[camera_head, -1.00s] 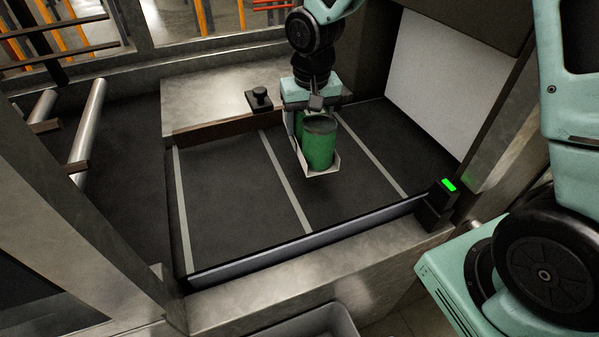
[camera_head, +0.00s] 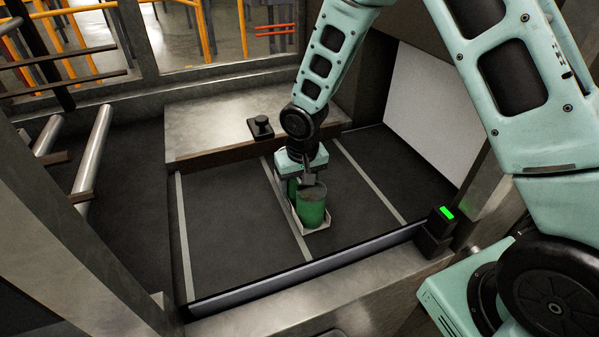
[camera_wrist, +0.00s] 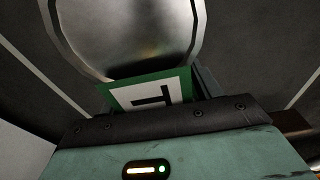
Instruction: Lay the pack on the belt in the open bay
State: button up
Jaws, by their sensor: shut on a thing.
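The pack (camera_head: 311,208) is a group of green cans in a pale shallow tray. My gripper (camera_head: 305,177) is above it and shut on it; its fingers are mostly hidden. The pack looks upright, low over the dark belt (camera_head: 228,218) and close to the middle pale stripe, which its left side partly covers. I cannot tell whether its underside touches the belt. In the wrist view a silver can top (camera_wrist: 130,35) and a green label with a black mark on white (camera_wrist: 150,95) show right against my gripper.
Pale stripes divide the belt into bays; the bay left of the pack is empty. A low dark rail (camera_head: 305,272) runs along the front, ending at a post with a green light (camera_head: 446,213). A metal ledge (camera_head: 220,125) with a black knob stands behind. Rollers (camera_head: 93,155) are at left.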

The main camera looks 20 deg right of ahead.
jog(key=shift+f, duration=0.1)
jog(key=shift+f, duration=0.15)
jog(key=o, duration=1.8)
jog(key=shift+c, duration=0.2)
jog(key=r, duration=0.4)
jog(key=s+r, duration=0.1)
jog(key=r, duration=0.3)
jog(key=r+b, duration=0.1)
jog(key=r, duration=0.2)
jog(key=shift+s+r, duration=0.2)
jog(key=shift+r, duration=0.2)
jog(key=s+a+r+n, duration=0.1)
jog(key=s+a+n, duration=0.1)
jog(key=s, duration=0.6)
jog(key=s+a+r+n+g, duration=0.1)
jog(key=s+a+r+n, duration=0.1)
jog(key=s, duration=0.7)
jog(key=s+a+r+n, duration=0.2)
jog(key=s+n, duration=0.1)
jog(key=s, duration=0.5)
jog(key=shift+s+a+r+n+y, duration=0.25)
jog(key=shift+s+n+y, duration=0.05)
jog(key=shift+s+n, duration=0.1)
